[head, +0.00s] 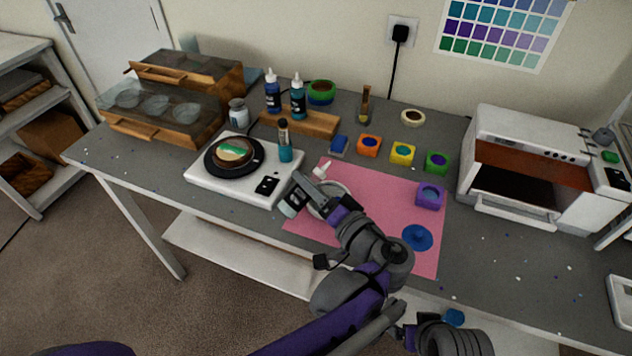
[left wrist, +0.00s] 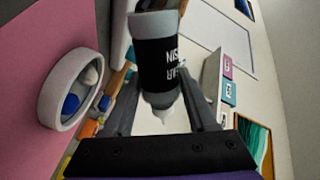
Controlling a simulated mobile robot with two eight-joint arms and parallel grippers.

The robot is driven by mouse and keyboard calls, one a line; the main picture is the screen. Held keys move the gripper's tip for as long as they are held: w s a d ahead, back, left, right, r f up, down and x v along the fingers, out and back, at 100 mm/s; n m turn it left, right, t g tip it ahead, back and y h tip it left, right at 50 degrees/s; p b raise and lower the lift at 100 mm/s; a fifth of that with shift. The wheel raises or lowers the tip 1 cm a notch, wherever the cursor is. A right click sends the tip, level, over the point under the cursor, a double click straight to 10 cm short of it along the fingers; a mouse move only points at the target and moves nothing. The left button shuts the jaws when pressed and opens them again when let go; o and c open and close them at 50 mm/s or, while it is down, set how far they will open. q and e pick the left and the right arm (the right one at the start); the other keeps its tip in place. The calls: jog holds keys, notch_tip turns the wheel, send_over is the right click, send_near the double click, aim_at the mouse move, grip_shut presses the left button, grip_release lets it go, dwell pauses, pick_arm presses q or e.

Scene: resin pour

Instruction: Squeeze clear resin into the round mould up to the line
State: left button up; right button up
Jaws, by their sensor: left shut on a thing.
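My left gripper (head: 322,196) is shut on a small bottle (head: 293,204) with a black label and pale nozzle. In the head view the bottle is tilted above the pink mat, nozzle toward the upper right. The bottle also shows between the fingers in the left wrist view (left wrist: 158,65). My right gripper is not visible.
The pink mat (head: 375,195) also bears a blue disc (head: 417,237) and a purple square mould (head: 430,196). Several bottles stand on a wooden rack (head: 312,124) behind. A white oven (head: 530,130) stands at the right.

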pick_arm(q)
jog(key=m, duration=0.1)
jog(key=f+m, duration=0.1)
jog(key=m, duration=0.1)
jog(key=shift+s+a+f, duration=0.25)
jog(key=shift+a+f, duration=0.05)
jog(key=shift+f, duration=0.05)
notch_tip(320, 180, down, 2)
jog(key=m+b, duration=0.1)
jog(key=m, duration=0.1)
jog(key=shift+m+g, duration=0.3)
jog(key=shift+m, duration=0.1)
jog(key=shift+r+m+p, duration=0.45)
jog(key=shift+r+m, duration=0.15)
jog(key=shift+r, duration=0.05)
jog(key=shift+r+m+y+p, duration=0.3)
jog(key=shift+m, duration=0.4)
jog(key=shift+w+d+r+m+p, duration=0.2)
jog(key=shift+r+m+p, duration=0.2)
jog(key=shift+m, duration=0.7)
jog(key=shift+s+f+b, duration=0.1)
jog(key=shift+f+b, duration=0.7)
jog(key=shift+f, duration=0.25)
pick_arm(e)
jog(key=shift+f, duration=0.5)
pick_arm(q)
jog(key=o, duration=0.3)
jog(key=c, duration=0.8)
